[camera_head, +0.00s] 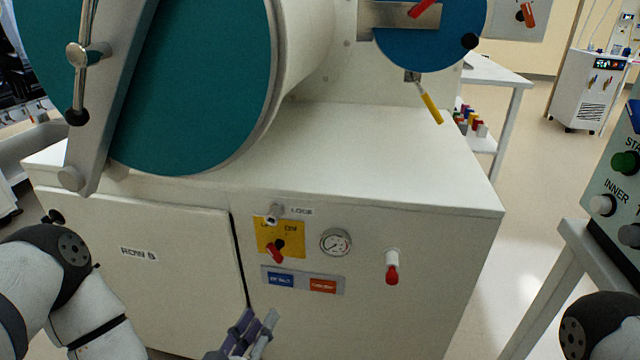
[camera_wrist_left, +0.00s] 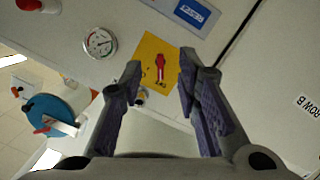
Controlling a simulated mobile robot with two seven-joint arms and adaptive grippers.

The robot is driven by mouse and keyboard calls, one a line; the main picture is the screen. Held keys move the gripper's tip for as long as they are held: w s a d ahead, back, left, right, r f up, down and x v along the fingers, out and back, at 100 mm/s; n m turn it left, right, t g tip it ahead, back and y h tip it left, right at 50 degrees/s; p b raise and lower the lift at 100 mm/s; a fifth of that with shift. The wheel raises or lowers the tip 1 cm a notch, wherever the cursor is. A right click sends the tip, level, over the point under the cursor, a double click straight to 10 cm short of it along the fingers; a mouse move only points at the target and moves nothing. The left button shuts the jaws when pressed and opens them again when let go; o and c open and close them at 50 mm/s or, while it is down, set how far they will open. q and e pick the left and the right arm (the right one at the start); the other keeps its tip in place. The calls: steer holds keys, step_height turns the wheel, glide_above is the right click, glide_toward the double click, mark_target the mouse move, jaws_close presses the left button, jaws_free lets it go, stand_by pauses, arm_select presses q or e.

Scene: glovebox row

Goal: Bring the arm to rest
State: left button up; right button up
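My left gripper (camera_head: 255,331) is at the bottom of the head view, in front of the white cabinet (camera_head: 400,220) and below its panel. It also shows in the left wrist view (camera_wrist_left: 160,85), with its two purple-padded fingers apart and nothing between them. Past the fingertips is a yellow plate (camera_wrist_left: 157,60) with a red handle (camera_wrist_left: 159,66); the plate also shows in the head view (camera_head: 290,236). The fingers look clear of the handle. Of my right arm only a dark joint shows at the lower right edge of the head view; its gripper is out of view.
A pressure gauge (camera_head: 336,242) and a red-tipped valve (camera_head: 392,268) stick out of the cabinet front. A large teal round door (camera_head: 195,90) with a grey bar is above. A control box (camera_head: 618,190) on a stand is at right. Floor between cabinet and stand is clear.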

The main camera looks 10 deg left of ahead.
arm_select(q)
steer(key=s+d+f+m+g+p, duration=0.1)
steer(key=s+f+g, duration=0.25)
steer(key=s, duration=0.35)
steer(key=s+f+m+g+h+p, duration=0.1)
steer(key=s+f+m+g, duration=0.2)
steer(key=s, duration=0.4)
steer(key=s+d+f+g+p, duration=0.1)
steer(key=s+f+g, duration=0.2)
steer(key=s+g, duration=0.25)
steer(key=s+a+g+y, duration=0.1)
steer(key=s+a+g, duration=0.1)
steer(key=s, duration=0.4)
steer(key=s+a+r+g+y, duration=0.1)
steer(key=s+a+g, duration=0.1)
steer(key=s, duration=0.4)
steer(key=s+a+r+g+p, duration=0.1)
steer(key=s+a+g, duration=0.2)
steer(key=s, duration=0.3)
steer(key=shift+a+y, duration=0.4)
steer(key=shift+a, duration=0.15)
arm_select(e)
steer(key=w+r+t, duration=0.2)
steer(key=w+r, duration=0.3)
steer(key=shift+w+r, duration=0.15)
steer(key=shift+r, duration=0.15)
steer(key=shift+f, duration=0.1)
